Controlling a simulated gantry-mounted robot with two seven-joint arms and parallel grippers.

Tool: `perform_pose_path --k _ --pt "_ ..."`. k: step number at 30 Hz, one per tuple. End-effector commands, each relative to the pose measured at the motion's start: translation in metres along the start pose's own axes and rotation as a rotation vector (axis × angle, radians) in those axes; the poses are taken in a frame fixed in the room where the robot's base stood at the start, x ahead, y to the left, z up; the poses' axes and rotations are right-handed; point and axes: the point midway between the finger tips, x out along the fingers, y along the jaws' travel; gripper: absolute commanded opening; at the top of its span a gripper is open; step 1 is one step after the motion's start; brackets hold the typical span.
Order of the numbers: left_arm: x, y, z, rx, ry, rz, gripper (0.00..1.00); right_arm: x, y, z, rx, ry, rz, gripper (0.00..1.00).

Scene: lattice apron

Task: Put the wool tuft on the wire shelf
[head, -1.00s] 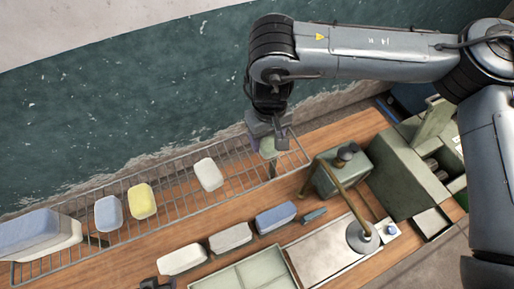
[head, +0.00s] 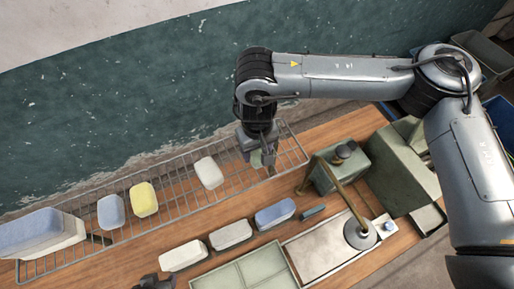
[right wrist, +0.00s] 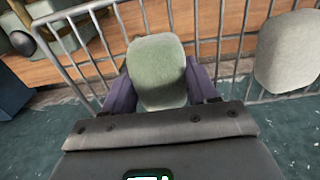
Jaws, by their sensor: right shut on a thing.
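A pale green wool tuft (right wrist: 157,75) sits between the purple fingers of my right gripper (right wrist: 157,88), which is shut on it. In the head view my right gripper (head: 257,158) holds the tuft (head: 256,160) over the right part of the wire shelf (head: 176,197), a long metal rack along the wall. The arm hides part of the tuft there. Whether the tuft touches the wires is hard to tell. A dark part at the bottom edge of the head view seems to be my left gripper (head: 152,282); its fingers are not clear.
On the shelf stand a white tuft (head: 208,172), a yellow one (head: 143,199), a blue one (head: 111,211) and a blue-and-white stack (head: 42,232). White and blue blocks (head: 231,235) line the wooden table. A brass lamp-like arm (head: 343,195) rises at right.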

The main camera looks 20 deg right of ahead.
Motion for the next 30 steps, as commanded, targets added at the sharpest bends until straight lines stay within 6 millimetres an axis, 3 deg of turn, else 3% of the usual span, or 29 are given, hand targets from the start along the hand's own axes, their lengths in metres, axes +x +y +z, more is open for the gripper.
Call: perform_pose_path --k 5,6,10,23,30 --pt "0.001 0.001 0.0 -0.002 0.001 0.002 0.43 0.004 0.0 0.0 0.0 -0.001 0.0 0.29" --pt "0.0 0.001 0.0 -0.002 0.001 0.002 0.43 0.003 0.0 0.0 0.0 0.0 0.0 0.64" --pt "0.0 0.0 0.0 -0.001 0.001 0.001 0.43 0.003 0.0 0.0 0.0 0.0 0.0 0.84" --pt "0.001 -0.003 0.001 0.011 -0.001 -0.008 0.43 -0.004 0.0 -0.001 -0.001 0.002 0.0 0.84" --pt "0.005 -0.002 0.002 0.011 -0.001 -0.008 0.43 -0.035 0.0 -0.002 -0.002 0.006 0.001 0.84"
